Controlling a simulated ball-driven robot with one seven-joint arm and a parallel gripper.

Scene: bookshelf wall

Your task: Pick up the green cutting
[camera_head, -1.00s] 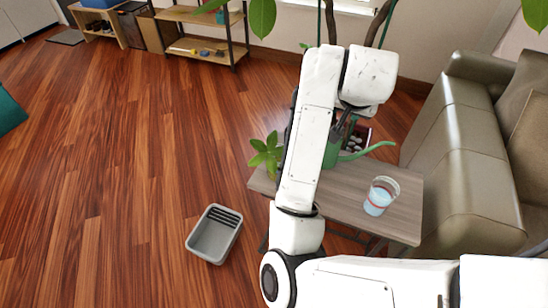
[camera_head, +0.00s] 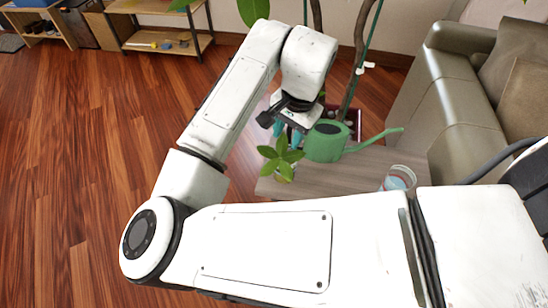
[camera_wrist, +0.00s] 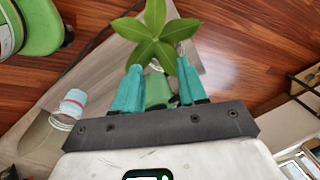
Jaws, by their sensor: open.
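The green cutting (camera_head: 280,157) is a small plant with several broad leaves, at the table's left edge in the head view. In the wrist view its leaves (camera_wrist: 150,40) spread just beyond the fingertips, and a green piece (camera_wrist: 158,90) shows below them between the fingers; I cannot tell whether it is a stem or a pot. My gripper (camera_head: 288,134) has teal fingers and hangs just above and behind the cutting. In the wrist view my gripper (camera_wrist: 159,69) is open, with nothing clasped.
A green watering can (camera_head: 325,143) stands close to the right of the gripper, its spout pointing right. A clear glass (camera_head: 400,178) stands further right on the wooden table (camera_head: 345,172), partly hidden by my arm. A sofa (camera_head: 445,100) borders the right. Floor at left is clear.

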